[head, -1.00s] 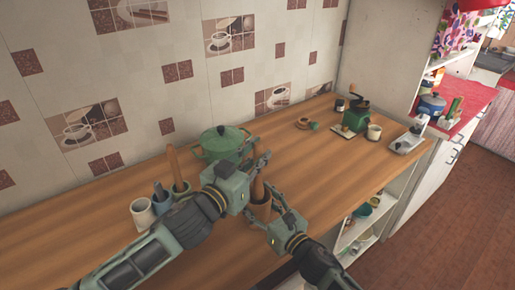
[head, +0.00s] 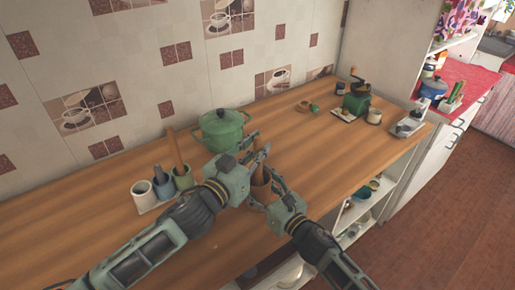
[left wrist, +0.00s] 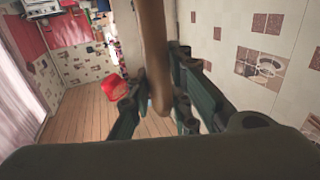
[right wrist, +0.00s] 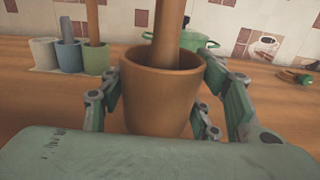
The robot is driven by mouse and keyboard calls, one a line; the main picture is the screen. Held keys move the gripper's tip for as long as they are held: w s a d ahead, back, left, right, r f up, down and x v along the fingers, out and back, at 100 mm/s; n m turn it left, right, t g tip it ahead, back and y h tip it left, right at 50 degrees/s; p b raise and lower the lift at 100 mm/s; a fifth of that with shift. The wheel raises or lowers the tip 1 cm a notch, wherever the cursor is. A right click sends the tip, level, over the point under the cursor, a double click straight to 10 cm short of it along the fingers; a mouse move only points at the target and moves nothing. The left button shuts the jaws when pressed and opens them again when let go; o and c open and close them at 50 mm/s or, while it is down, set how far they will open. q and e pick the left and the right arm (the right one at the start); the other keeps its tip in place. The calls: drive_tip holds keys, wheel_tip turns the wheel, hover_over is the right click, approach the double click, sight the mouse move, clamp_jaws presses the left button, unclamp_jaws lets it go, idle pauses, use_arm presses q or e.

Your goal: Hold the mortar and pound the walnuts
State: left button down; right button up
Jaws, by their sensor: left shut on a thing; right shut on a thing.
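The brown mortar (head: 261,192) stands on the wooden counter near its front edge. My right gripper (head: 263,188) is shut around the mortar's sides, and the right wrist view shows the mortar (right wrist: 158,98) upright between the fingers. The wooden pestle (head: 260,172) stands in the mortar, slightly tilted, with its lower end hidden by the rim in the right wrist view. My left gripper (head: 259,146) is shut on the pestle's upper part above the mortar. The left wrist view shows the pestle (left wrist: 152,45) between the fingers. The walnuts are not visible; the inside of the mortar is hidden.
A green lidded pot (head: 222,133) stands just behind the grippers. Several utensil cups, including a white cup (head: 145,195), stand to the left. The counter between is clear.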

use_arm(q)
drive_tip(key=shift+f, duration=0.35)
drive_tip(key=shift+f, duration=0.1)
drive_tip(key=shift+f, duration=0.4)
drive_tip(key=shift+f, duration=0.25)
drive_tip(key=shift+f, duration=0.8)
drive_tip(key=shift+r, duration=0.15)
drive_tip(key=shift+r, duration=0.9)
